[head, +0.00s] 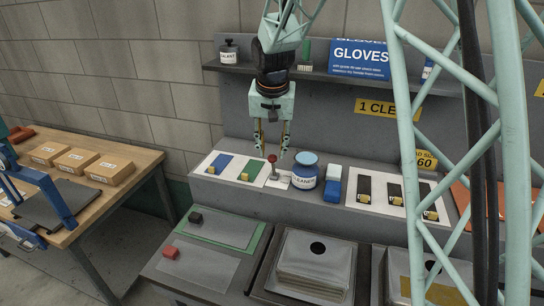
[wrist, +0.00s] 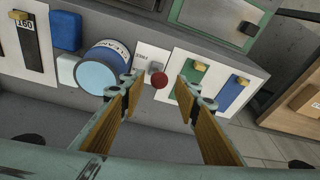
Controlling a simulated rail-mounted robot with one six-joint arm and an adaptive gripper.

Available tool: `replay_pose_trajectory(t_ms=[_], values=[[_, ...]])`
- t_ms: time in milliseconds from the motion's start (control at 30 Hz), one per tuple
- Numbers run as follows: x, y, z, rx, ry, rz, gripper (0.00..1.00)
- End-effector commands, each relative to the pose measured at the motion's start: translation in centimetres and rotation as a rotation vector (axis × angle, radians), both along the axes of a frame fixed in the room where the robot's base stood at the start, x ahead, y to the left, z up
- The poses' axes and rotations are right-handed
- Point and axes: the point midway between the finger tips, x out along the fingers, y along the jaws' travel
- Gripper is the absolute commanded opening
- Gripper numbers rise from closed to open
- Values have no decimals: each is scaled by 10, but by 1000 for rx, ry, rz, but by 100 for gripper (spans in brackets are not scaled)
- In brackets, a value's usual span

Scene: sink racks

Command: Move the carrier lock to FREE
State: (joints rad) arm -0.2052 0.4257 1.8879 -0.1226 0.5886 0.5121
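A small lever with a red ball knob (head: 272,159) stands on a white plate on the grey ledge; it looks like the carrier lock. In the wrist view the red knob (wrist: 159,80) shows between the fingertips, and the plate (wrist: 143,57) carries small print I cannot read surely. My gripper (head: 271,145) points down over the lever with its fingers apart and nothing between them. In the wrist view my gripper (wrist: 160,92) is open around the line to the knob. I cannot tell whether either finger touches it, nor which position the lever is in.
A blue-lidded cleaner jar (head: 305,171) stands close right of the lever. A panel with blue and green strips (head: 228,168) lies close left. A blue and white block (head: 333,184) and a panel of black strips (head: 397,195) are farther right. A shelf (head: 330,76) runs behind.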

Motion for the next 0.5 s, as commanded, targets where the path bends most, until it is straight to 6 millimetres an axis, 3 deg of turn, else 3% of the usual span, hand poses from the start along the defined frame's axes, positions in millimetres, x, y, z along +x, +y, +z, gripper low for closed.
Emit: replay_pose_trajectory(t_ms=[200, 500], values=[[-6, 1, 24, 1, -1, 0, 30], [-10, 1, 38, 0, 1, 0, 30]])
